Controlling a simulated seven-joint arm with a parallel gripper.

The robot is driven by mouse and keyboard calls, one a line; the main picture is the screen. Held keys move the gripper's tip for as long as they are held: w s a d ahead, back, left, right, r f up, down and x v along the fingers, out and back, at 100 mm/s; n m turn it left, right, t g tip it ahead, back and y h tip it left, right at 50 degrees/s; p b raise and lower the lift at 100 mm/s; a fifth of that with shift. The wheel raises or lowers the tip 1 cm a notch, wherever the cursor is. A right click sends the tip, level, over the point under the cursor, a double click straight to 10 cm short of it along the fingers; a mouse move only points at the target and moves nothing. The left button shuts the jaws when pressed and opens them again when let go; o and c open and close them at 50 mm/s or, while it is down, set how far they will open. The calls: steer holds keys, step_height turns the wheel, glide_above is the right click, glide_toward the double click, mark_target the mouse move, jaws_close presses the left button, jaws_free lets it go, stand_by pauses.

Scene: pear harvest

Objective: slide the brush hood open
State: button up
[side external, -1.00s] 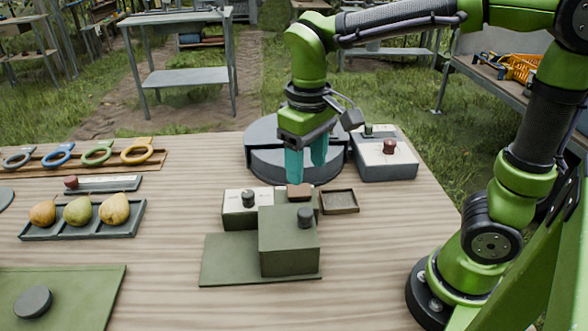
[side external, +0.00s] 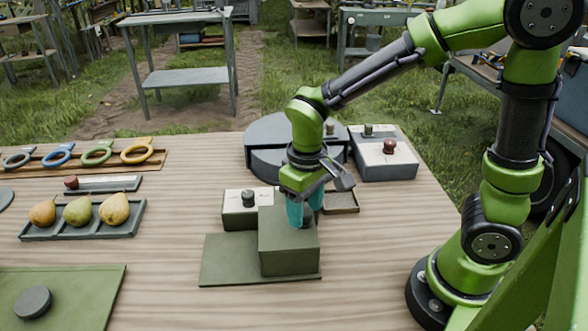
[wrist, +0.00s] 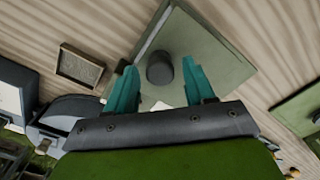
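The brush hood looks to be the olive-green box (side external: 288,252) with a dark round knob (side external: 308,222) on top, standing on the right part of a flat green base plate (side external: 226,262). My gripper (side external: 303,213) points down over the hood, with its teal fingers at the knob. In the wrist view my gripper (wrist: 160,72) is open. The dark knob (wrist: 160,69) shows between its fingers, with a gap on both sides. Any brush is hidden.
A white-topped box (side external: 240,209) with a dark knob stands just behind the hood. A small brown tray (side external: 342,202) lies behind right. A round grey stand (side external: 262,165) and another knobbed box (side external: 385,168) are farther back.

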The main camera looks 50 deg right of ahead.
jaws_close()
steer(key=w+a, duration=0.8)
steer(key=shift+r, duration=0.1)
steer(key=shift+o, duration=0.9)
jaws_free()
step_height(320, 180, up, 17)
